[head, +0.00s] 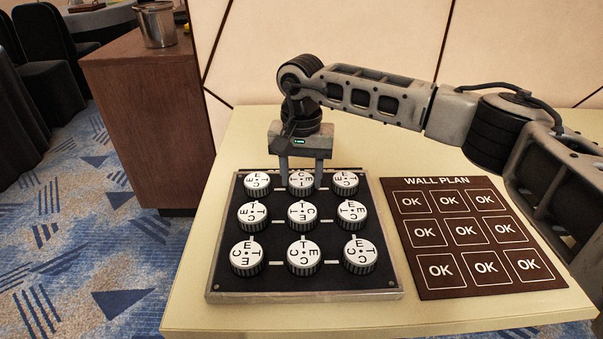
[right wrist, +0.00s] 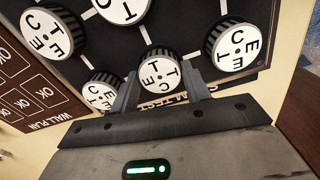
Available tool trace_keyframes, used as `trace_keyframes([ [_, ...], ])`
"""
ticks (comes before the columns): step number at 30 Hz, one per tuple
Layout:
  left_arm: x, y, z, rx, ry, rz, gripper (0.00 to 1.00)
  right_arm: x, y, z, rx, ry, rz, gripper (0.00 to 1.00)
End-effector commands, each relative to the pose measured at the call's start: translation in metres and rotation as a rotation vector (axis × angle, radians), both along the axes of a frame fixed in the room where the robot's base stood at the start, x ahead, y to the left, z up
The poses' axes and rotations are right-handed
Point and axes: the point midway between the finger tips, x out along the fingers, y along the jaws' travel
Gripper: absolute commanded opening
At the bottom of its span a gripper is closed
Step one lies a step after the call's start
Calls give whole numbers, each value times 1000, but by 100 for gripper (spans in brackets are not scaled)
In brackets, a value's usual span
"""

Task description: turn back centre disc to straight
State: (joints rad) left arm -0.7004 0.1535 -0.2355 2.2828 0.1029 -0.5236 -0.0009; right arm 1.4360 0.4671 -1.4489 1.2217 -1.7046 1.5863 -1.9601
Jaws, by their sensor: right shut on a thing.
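The back centre disc (head: 301,180) is a white-topped, dark-ribbed knob with black letters, in the middle of the back row of the black panel (head: 226,284). My right gripper (head: 302,174) points down over it from behind, with one finger on each side, shut on the disc. The disc also shows in the right wrist view (right wrist: 160,72) between the two fingertips (right wrist: 160,84). Its letters look turned at a slant in that view; its exact angle is hard to read. My left gripper is not in view.
Other lettered discs stand close by, such as the back left disc (head: 257,183) and back right disc (head: 344,182). A brown wall plan (head: 470,235) with OK squares lies right of the panel on the cream table (head: 190,300). A wooden cabinet (head: 150,120) stands left.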

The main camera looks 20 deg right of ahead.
Motion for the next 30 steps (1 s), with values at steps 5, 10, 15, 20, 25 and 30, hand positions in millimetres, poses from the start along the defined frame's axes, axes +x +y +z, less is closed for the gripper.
trace_keyframes([
  [5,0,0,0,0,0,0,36,0,1,1,2,0,1,24],
  [10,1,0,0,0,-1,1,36,0,1,1,2,0,0,69],
  [15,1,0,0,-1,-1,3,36,0,0,1,1,0,-1,69],
  [20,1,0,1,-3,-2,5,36,0,0,3,1,0,-1,69],
  [25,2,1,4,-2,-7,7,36,1,0,23,1,-3,-1,69],
  [30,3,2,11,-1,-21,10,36,1,0,64,1,-5,-1,69],
])
